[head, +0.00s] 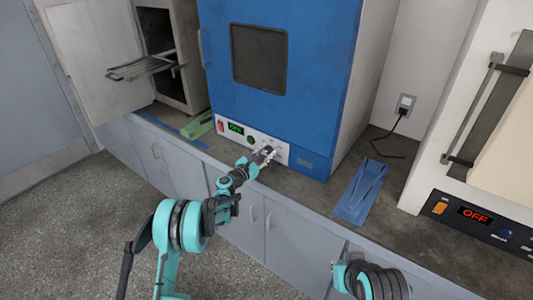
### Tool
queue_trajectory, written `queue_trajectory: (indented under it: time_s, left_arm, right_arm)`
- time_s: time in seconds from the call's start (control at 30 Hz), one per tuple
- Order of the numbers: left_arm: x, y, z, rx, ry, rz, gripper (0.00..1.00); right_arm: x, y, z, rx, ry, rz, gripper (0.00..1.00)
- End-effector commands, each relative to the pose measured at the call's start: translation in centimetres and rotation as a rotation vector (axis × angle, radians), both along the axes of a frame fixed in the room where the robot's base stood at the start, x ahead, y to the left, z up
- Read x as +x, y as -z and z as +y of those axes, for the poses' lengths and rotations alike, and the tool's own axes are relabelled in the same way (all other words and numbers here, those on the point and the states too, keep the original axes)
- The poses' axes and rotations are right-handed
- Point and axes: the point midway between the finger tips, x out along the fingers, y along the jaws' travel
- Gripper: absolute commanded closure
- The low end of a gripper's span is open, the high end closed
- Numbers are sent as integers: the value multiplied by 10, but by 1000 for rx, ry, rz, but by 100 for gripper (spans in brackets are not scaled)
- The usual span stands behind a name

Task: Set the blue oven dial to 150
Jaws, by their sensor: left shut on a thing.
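The blue oven (312,105) stands on the counter at the centre, its door closed. Its white control panel (281,158) carries a red switch (221,126), a small green-lit display (236,129) too small to read, and a green round button (250,140). My left gripper (268,152) is at the right part of this panel, its fingers shut around the dial there. The dial is mostly hidden by the fingers, so its setting cannot be read. Of my right arm only a link shows at the bottom; its gripper is out of the picture.
A white oven (487,180) at the right shows a red OFF. At the left, an open oven (175,50) has its door and rack out. A cord hangs from the wall outlet (404,104).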

Motion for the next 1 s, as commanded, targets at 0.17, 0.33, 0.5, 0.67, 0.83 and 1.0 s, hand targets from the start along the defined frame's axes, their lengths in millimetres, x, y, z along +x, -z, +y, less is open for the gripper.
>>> queue_trajectory:
  time_s: [0.17,0.33,0.5,0.67,0.83,1.0]
  left_arm:
    - [0,0,0,129,0,-93,97]
    - [0,0,0,261,0,-189,97]
    - [0,0,0,392,0,-284,97]
    - [0,0,0,515,0,-374,97]
    - [0,0,0,646,0,-469,97]
    - [0,0,0,776,1,-563,97]
  right_arm:
    - [0,0,0,0,0,0,100]
    - [0,0,0,0,0,0,100]
    - [0,0,0,0,0,0,100]
    - [0,0,0,0,0,0,100]
    - [0,0,0,0,0,0,100]
    - [0,0,0,0,0,0,100]
